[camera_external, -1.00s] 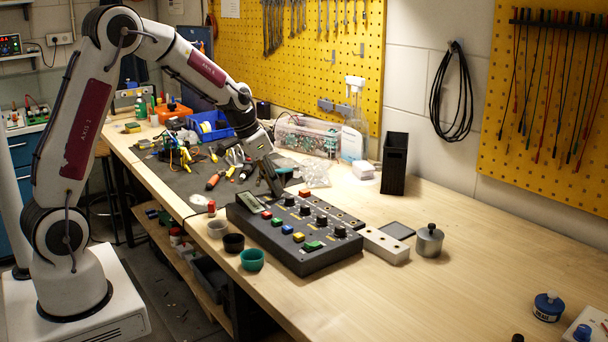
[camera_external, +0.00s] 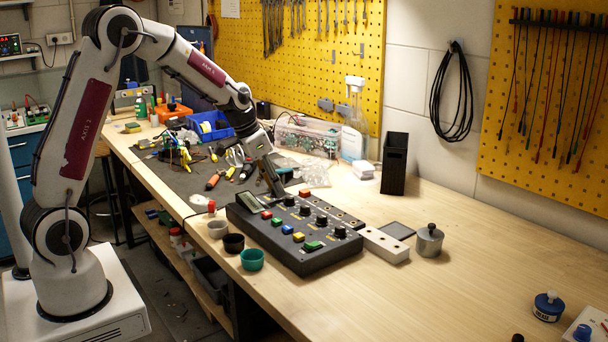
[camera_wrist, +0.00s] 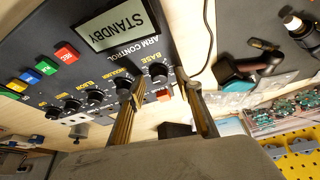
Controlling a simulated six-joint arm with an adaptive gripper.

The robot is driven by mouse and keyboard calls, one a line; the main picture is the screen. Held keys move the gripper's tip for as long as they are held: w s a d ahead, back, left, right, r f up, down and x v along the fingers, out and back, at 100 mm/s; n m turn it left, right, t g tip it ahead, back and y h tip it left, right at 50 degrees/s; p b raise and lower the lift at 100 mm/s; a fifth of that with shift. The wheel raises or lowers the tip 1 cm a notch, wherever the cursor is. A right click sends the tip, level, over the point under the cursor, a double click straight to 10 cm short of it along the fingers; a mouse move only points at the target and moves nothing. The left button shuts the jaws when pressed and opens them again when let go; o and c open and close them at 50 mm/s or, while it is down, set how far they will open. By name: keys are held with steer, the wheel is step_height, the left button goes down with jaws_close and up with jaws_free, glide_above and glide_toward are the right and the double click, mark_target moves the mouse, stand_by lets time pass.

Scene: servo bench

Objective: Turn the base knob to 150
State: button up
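The dark control box (camera_external: 330,262) stands on the bench with a row of black knobs along its top. In the wrist view the base knob (camera_wrist: 158,71), labelled BASE, is at the display end of the row, beside the shoulder knob (camera_wrist: 123,81). My gripper (camera_wrist: 162,84) is open, its two fingers apart on either side of the base knob in the picture. I cannot tell whether they touch it or hover above. In the external view my gripper (camera_external: 273,180) is at the box's far end, and the base knob is not clear there. The display (camera_wrist: 118,25) reads STANDBY.
Coloured buttons (camera_wrist: 66,52) line the box. A red-orange block (camera_wrist: 164,95) is close by the base knob. Three small cups, including a teal one (camera_external: 252,260), stand in front of the box. A metal canister (camera_external: 429,241) is at right. The right bench is mostly clear.

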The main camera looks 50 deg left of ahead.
steer(key=v, duration=1.2)
stand_by(0.8)
steer(key=s+d+r+n, duration=0.1)
steer(key=s+d, duration=0.2)
steer(key=s, duration=1.1)
steer(key=s+d+r+n+t, duration=0.1)
steer(key=s+d, duration=0.3)
steer(key=s, duration=1.1)
steer(key=shift+y, duration=0.4)
steer(key=shift+d, duration=0.15)
stand_by(2.3)
